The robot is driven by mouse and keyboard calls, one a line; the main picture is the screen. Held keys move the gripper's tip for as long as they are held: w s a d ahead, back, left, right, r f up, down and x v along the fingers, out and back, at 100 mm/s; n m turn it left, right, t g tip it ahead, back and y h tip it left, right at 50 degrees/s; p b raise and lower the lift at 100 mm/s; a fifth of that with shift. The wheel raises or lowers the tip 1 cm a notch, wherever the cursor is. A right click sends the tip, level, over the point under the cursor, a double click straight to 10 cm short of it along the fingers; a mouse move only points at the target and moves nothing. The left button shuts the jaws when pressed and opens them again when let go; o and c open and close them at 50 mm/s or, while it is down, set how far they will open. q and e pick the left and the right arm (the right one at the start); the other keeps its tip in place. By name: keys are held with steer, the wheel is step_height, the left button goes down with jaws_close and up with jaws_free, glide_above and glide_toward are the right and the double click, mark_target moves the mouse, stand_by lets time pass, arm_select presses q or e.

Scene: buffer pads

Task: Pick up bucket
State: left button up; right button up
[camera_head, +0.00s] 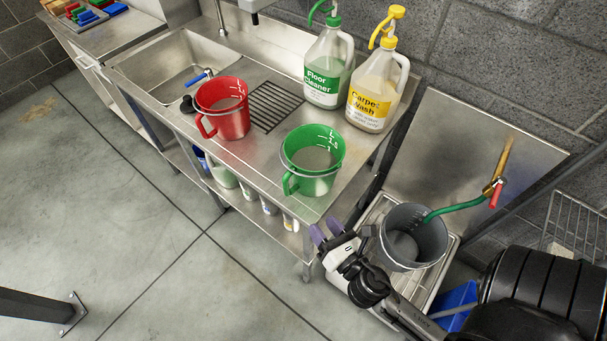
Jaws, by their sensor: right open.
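A red bucket (222,122) stands upright on the steel counter, right of the sink. A green bucket (313,182) with its handle towards the front stands at the counter's right end. A grey bucket (409,262) stands in the low floor basin, with a green hose end at its rim. My right gripper (327,233) has purple fingertips and is open and empty. In the picture it sits just below the green bucket and left of the grey bucket, touching neither. My left gripper is out of view.
Floor cleaner (325,88) and carpet wash (371,104) jugs stand behind the green bucket. The steel counter (268,168) has a front edge near my gripper, with bottles on the shelf below. A green hose (455,208) hangs over the basin.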

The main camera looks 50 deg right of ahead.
steer(key=a+n+y, duration=0.1)
steer(key=n, duration=0.2)
steer(key=n+p, duration=0.1)
steer(key=n, duration=0.1)
glide_toward(288, 192)
steer(key=f+x, duration=0.1)
steer(key=x, duration=0.3)
steer(key=shift+t, duration=0.3)
steer(key=shift+x, duration=3.4)
steer(key=shift+r, duration=0.1)
jaws_close()
steer(key=shift+r, duration=0.15)
